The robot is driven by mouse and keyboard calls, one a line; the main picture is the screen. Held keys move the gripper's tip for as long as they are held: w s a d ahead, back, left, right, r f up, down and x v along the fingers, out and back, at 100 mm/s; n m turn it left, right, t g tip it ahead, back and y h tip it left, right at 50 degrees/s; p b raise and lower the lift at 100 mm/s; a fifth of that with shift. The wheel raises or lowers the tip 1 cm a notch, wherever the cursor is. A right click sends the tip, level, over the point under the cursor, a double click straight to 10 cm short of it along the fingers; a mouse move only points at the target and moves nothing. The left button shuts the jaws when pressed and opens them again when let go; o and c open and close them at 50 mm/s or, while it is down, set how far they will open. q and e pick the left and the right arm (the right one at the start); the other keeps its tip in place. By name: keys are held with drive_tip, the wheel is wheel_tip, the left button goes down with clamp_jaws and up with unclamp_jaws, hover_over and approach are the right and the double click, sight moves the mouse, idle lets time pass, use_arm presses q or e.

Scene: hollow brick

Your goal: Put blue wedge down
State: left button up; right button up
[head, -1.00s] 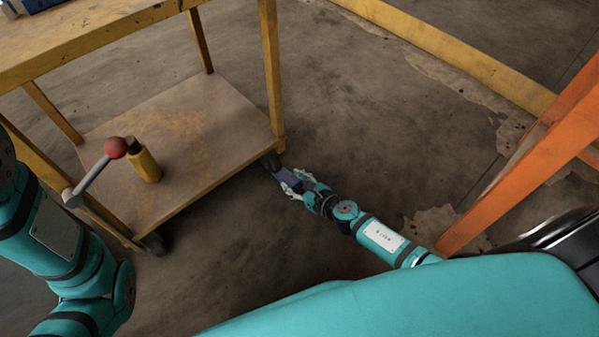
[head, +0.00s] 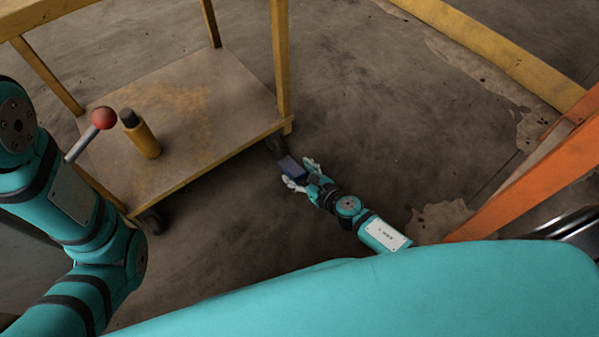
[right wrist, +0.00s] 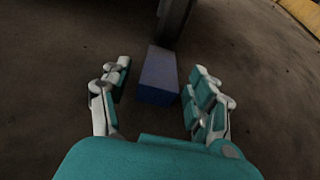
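The blue wedge (head: 291,167) sits on the floor, with its far end up against or very close to the dark caster wheel (head: 275,146) at the cart's near right corner. In the right wrist view the wedge (right wrist: 158,76) lies ahead, between the fingertips, with the dark wheel (right wrist: 174,20) beyond it. My right gripper (head: 302,172) is open, and the right wrist view (right wrist: 160,84) shows gaps between the wedge and both fingers. My left arm shows at the left of the head view, but its gripper is out of view.
The yellow cart (head: 215,110) has a lower shelf bearing a yellow bottle (head: 142,137) with a dark cap. An orange post (head: 530,180) rises at the right. Concrete floor is open between cart and post.

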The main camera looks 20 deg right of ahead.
drive_tip(key=shift+r, duration=0.25)
drive_tip(key=shift+s+d+r+p, duration=0.1)
drive_tip(key=shift+s+d+p, duration=0.05)
drive_tip(key=shift+s+p, duration=0.2)
drive_tip(key=p+v, duration=0.1)
drive_tip(key=v, duration=1)
drive_tip(key=shift+s, duration=0.1)
idle(0.7)
